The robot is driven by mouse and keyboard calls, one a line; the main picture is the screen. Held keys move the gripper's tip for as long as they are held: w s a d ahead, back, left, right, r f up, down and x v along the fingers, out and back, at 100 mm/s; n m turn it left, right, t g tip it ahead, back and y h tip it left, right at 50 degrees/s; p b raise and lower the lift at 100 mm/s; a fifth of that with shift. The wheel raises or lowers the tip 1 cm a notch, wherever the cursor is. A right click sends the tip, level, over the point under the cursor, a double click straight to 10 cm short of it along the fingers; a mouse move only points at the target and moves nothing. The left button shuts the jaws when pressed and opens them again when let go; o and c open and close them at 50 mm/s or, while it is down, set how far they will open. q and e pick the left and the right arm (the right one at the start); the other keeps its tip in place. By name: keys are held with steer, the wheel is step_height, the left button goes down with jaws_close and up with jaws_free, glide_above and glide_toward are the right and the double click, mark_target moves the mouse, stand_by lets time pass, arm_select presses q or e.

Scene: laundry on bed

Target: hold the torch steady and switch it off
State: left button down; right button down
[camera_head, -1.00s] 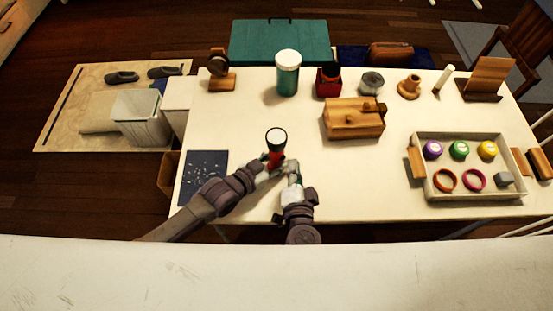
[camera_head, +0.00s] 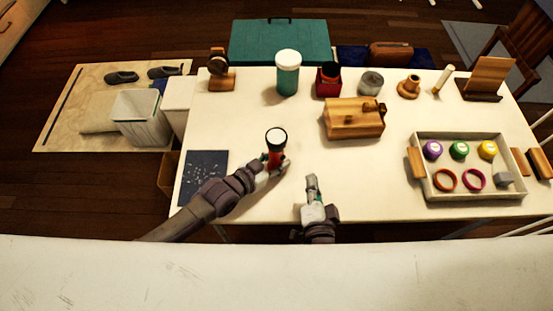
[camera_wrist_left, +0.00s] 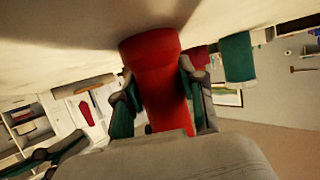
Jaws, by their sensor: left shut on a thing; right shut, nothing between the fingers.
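In the left wrist view the red torch (camera_wrist_left: 160,75) sits between the two fingers of the left gripper (camera_wrist_left: 163,100). My right gripper (camera_head: 312,181) is shut and empty, to the right of the torch and nearer the table's front edge, apart from it. The torch's switch is too small to make out.
The white table (camera_head: 370,190) has clear room around the torch. A wooden box (camera_head: 353,120) stands to the right and behind. A tray (camera_head: 433,189) with rings and coloured round pieces is at the right. A teal jar (camera_head: 287,80) stands at the back. A dark speckled mat (camera_head: 203,172) lies at left.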

arm_select(q)
steer(key=c, duration=0.6)
jaws_free()
